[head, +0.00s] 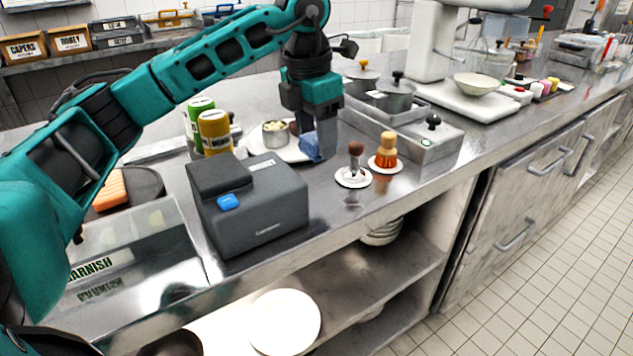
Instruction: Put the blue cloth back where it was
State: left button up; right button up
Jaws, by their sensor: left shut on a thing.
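The blue cloth (311,148) hangs bunched at the tips of my left gripper (312,127), over the right edge of a white plate (262,139) on the steel counter. My left gripper points down and is shut on the cloth; its fingers partly hide it. I cannot tell whether the cloth touches the plate or counter. On the plate stands a small metal cup (275,134) with pale contents, with a brown item beside it, partly hidden. My right gripper is not in view.
A dark grey printer-like box (250,205) stands in front of the plate. Two small saucers (352,178) with a dark-knobbed tool and an orange-and-tan item are at the right. A steel unit with pots (425,140) stands behind them.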

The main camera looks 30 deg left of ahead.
aim_at(318, 192)
pick_arm(q)
notch_tip(318, 192, down, 4)
jog(key=shift+r, duration=0.1)
notch_tip(318, 192, down, 4)
jog(key=shift+b, duration=0.45)
jog(key=shift+f, duration=0.25)
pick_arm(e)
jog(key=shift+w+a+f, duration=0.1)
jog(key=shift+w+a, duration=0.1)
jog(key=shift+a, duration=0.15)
pick_arm(q)
jog(key=shift+f, duration=0.15)
jog(key=o, duration=1)
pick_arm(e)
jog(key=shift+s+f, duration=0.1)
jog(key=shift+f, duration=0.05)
